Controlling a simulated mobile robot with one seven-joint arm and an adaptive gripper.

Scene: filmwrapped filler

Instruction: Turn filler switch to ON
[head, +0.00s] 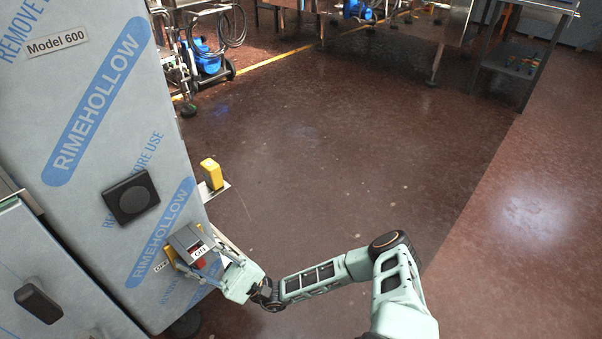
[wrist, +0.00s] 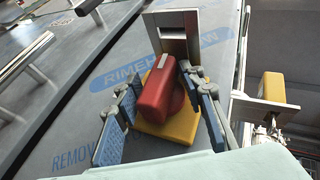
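The filler switch is a red rotary knob (wrist: 163,88) on a yellow base plate (wrist: 180,128), fixed to the film-wrapped cabinet (head: 100,130). A pale line marks the knob's upper end in the wrist view. In the head view the red knob (head: 200,263) shows only in part, behind the grey cover and my gripper (head: 212,266). An ON label (head: 199,251) and an OFF label (head: 160,267) are near it. In the wrist view my gripper (wrist: 160,82) is open, with one finger on each side of the knob. The left finger is apart from it; right-side contact is unclear.
A grey metal cover (wrist: 172,35) sits just above the knob in the wrist view. A yellow box (head: 211,173) on a bracket juts from the cabinet's side. A black handle (head: 131,198) is on the door. The floor (head: 340,170) to the right is clear.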

